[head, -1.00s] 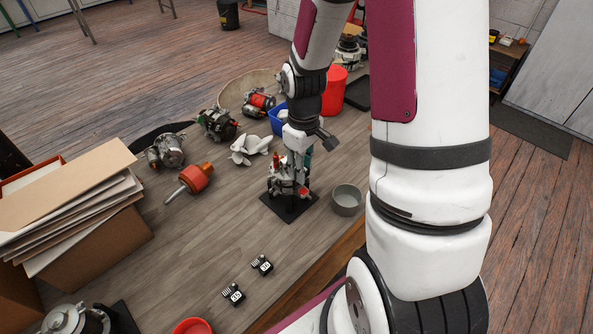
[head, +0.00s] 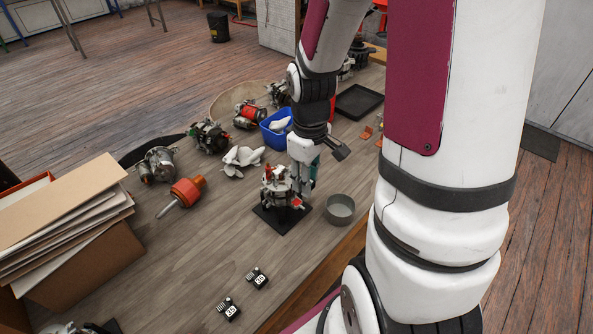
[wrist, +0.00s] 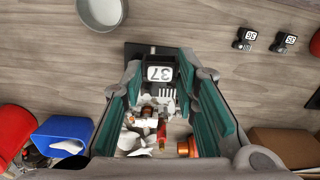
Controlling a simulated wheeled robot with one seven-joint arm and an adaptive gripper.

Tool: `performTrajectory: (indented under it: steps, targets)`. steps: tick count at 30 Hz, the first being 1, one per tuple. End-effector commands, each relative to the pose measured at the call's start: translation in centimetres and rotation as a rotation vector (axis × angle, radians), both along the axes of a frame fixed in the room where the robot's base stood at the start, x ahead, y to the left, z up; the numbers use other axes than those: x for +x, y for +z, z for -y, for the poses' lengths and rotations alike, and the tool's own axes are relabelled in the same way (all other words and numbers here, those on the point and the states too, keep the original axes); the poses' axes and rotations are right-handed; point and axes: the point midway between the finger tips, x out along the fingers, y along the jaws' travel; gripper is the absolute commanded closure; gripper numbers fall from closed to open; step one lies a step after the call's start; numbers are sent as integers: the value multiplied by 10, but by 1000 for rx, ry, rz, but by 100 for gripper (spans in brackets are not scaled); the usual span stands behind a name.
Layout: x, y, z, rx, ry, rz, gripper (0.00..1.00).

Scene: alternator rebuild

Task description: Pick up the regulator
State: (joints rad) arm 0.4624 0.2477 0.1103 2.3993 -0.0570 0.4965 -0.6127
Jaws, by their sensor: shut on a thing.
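My gripper (head: 303,185) is shut on a small black regulator (wrist: 160,73) with a white label reading 37. In the wrist view, the regulator sits between the ends of the teal-padded fingers. The head view shows the gripper pointing down at the right side of an opened alternator (head: 279,188) on a black plate (head: 277,222). Parts of that alternator also show between the fingers in the wrist view (wrist: 150,125). I cannot tell whether the regulator touches it. Two similar labelled regulators lie on the bench, one (head: 257,278) nearer the plate, the other (head: 229,309) farther.
A grey bowl (head: 340,210) stands right of the plate. A blue bin (head: 275,134), a white fan part (head: 241,161), an orange rotor (head: 187,191) and several alternators lie behind. A cardboard box (head: 90,270) stands at left. The bench between box and plate is clear.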

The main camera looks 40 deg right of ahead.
Motion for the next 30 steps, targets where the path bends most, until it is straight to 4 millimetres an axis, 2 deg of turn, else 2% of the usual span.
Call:
performTrajectory:
  steps: [3,9,24,30]
  targets:
    - [-26,3,0,0,-4,0,100]
    - [-62,7,0,0,-2,0,100]
    - [-100,12,0,1,-1,-3,100]
    - [-109,11,0,1,0,-1,100]
